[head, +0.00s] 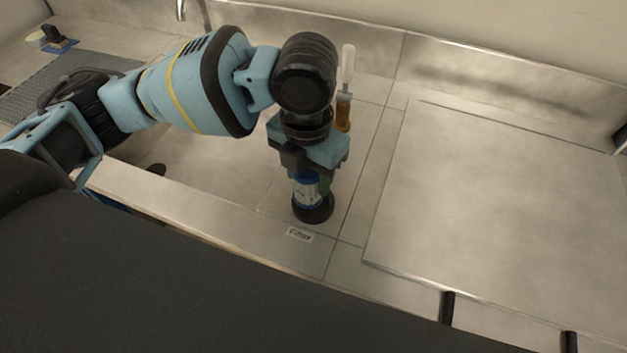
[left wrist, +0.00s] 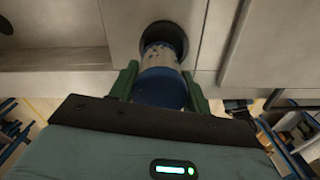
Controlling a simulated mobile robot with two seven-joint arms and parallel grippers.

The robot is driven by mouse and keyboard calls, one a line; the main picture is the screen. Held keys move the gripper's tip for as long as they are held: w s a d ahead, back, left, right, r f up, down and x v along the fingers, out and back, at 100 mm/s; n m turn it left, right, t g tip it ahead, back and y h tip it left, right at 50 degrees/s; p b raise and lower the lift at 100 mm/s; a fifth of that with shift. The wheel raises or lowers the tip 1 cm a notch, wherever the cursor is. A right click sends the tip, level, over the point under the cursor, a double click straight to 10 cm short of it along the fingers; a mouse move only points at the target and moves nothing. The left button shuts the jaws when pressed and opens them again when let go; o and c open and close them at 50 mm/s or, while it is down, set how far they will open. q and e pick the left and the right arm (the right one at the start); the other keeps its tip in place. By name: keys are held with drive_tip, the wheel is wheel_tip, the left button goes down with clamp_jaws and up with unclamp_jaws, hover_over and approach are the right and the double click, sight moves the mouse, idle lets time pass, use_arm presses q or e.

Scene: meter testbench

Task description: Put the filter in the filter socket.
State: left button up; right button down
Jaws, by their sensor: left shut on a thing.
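The filter (head: 306,192) is a blue and white cylinder held upright in my left gripper (head: 312,178). In the left wrist view the filter (left wrist: 162,80) sits between the two green fingers of the gripper (left wrist: 161,86), which are shut on it. The filter socket (head: 315,213) is a round black ring on the metal bench, behind a small "Filter" label (head: 299,234). The socket also shows in the left wrist view (left wrist: 178,33), at the filter's far end. The filter's lower end meets the socket in the picture; I cannot tell how deep it sits. My right gripper is out of view.
A bottle-like tool with a white top and amber base (head: 345,85) stands just behind my left gripper. A large raised metal panel (head: 500,190) lies to the right. A grey mat (head: 70,80) and small black items lie at the far left.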

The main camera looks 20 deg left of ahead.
sight(313, 185)
use_arm(q)
drive_tip(key=shift+w+d, duration=0.2)
drive_tip(key=shift+w+d+f, duration=0.1)
drive_tip(key=shift+w+f, duration=0.05)
drive_tip(key=shift+f, duration=1.65)
drive_tip(key=shift+f, duration=0.1)
drive_tip(key=o, duration=1.1)
drive_tip(key=shift+o, duration=0.2)
wheel_tip(313, 185, up, 12)
drive_tip(key=shift+r+p, duration=0.1)
drive_tip(key=shift+p, duration=0.4)
